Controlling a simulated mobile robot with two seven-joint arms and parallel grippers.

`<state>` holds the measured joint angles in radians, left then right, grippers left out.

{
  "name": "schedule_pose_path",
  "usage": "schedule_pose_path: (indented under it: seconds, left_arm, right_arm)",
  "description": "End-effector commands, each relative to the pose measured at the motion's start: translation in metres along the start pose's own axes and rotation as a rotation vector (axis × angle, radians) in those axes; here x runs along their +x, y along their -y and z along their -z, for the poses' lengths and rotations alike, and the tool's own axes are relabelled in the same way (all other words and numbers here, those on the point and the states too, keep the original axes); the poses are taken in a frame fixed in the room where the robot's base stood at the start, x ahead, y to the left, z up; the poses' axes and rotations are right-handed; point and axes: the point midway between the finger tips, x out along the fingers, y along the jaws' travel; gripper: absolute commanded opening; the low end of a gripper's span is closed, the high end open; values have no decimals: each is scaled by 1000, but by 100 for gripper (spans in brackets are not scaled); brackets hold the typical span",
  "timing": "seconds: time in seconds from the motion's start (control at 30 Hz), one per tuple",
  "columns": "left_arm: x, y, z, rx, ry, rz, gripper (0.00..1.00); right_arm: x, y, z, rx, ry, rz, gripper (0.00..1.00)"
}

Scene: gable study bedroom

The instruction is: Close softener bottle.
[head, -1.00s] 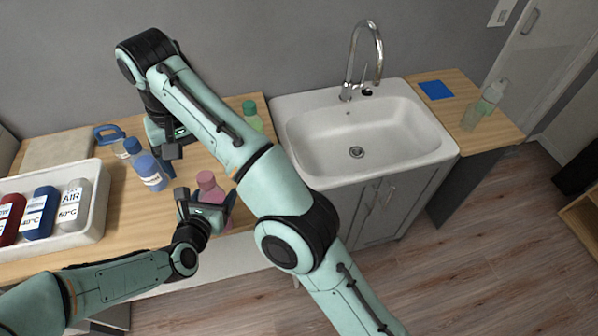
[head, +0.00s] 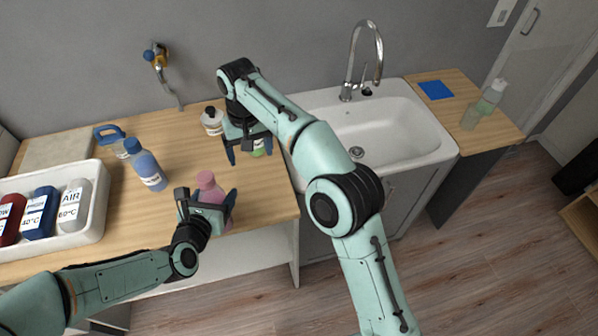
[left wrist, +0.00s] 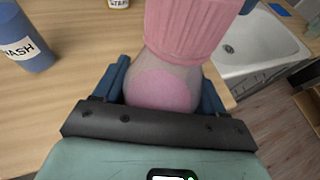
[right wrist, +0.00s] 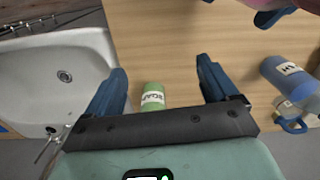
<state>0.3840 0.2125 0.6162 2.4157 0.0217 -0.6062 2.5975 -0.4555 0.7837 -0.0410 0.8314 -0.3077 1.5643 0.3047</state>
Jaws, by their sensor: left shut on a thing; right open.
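A pink bottle (head: 207,184) with a pink ribbed top stands near the front edge of the wooden counter. My left gripper (head: 207,200) is shut around its body. In the left wrist view the ribbed pink top (left wrist: 190,28) sits above a clear body with pink liquid (left wrist: 163,88); whether it is fully tightened I cannot tell. No label on it shows. My right gripper (head: 248,150) is open and empty, behind and right of the pink bottle, above a green bottle labelled SOAP (right wrist: 152,97), which lies between its fingers in the right wrist view but apart from them.
A blue bottle (head: 148,168) and a white bottle with a black cap (head: 212,120) stand on the counter (head: 125,215). A white tray (head: 100,190) of several bottles is at left. The sink (head: 405,135) is at right, with a tap behind.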

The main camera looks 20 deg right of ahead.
Motion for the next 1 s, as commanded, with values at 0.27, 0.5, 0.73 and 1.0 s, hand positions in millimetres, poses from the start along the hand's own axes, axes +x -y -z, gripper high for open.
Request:
schedule_pose_path:
  seconds: [0.27, 0.5, 0.73, 1.0]
  left_arm:
    - [0, 0, -1, 1, 3, 0, 0]
    - [0, 0, -1, 1, 3, 0, 0]
    - [0, 0, -1, 1, 3, 0, 0]
    - [0, 0, -1, 1, 3, 0, 0]
  right_arm:
    - [38, -42, 2, 27, 0, 7, 87]
    - [71, -77, -4, 47, -1, 13, 87]
    - [99, -105, -15, 64, -5, 19, 87]
    - [116, -121, -24, 74, -8, 23, 87]
